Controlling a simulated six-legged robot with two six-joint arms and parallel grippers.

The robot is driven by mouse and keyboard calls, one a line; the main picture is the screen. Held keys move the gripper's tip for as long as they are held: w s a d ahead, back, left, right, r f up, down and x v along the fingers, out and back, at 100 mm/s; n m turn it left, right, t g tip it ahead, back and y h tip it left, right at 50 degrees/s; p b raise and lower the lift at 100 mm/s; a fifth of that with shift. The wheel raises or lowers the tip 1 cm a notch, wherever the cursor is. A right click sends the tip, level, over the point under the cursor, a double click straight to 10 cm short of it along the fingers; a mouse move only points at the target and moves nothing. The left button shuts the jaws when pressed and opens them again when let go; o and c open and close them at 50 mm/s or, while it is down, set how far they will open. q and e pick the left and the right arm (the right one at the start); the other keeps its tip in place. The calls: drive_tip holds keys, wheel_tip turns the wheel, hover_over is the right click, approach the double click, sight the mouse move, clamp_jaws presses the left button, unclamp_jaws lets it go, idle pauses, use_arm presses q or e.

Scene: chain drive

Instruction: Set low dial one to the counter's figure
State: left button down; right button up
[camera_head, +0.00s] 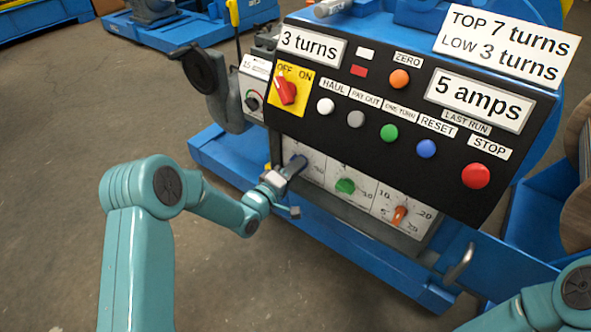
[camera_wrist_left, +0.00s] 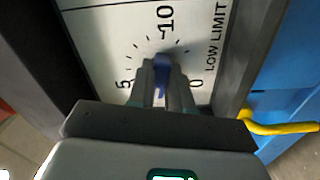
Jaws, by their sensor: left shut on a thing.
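The low limit dial (camera_wrist_left: 140,30) has a white face with marks 0, 5 and 10 and a blue knob (camera_wrist_left: 161,74). The knob's exact setting is hidden by the fingers. The counter (camera_head: 311,46) reads "3 turns". A sign (camera_head: 507,45) reads "TOP 7 turns, LOW 3 turns". My right gripper is out of view.
Beside it are a green-knob dial (camera_head: 345,186) and an orange-knob dial (camera_head: 400,216). Above are a red OFF/ON switch (camera_head: 286,91), several push buttons, a red STOP button (camera_head: 475,176) and a "5 amps" display (camera_head: 480,99). A metal handle (camera_head: 459,266) sticks out at lower right.

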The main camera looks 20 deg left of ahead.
use_arm(q)
drive_tip(key=shift+f, duration=0.1)
idle(0.3)
drive_tip(key=c, duration=1)
unclamp_jaws()
drive_tip(key=shift+c, duration=0.2)
drive_tip(key=p+v, duration=0.4)
drive_tip(key=v, duration=1.2)
drive_tip(key=shift+s+p, duration=0.2)
drive_tip(key=shift+p, duration=0.1)
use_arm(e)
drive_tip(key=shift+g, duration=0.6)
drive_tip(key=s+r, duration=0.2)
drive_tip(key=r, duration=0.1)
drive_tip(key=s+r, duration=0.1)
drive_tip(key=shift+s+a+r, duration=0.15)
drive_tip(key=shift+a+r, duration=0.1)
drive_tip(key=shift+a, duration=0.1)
use_arm(q)
drive_tip(key=shift+d, duration=0.1)
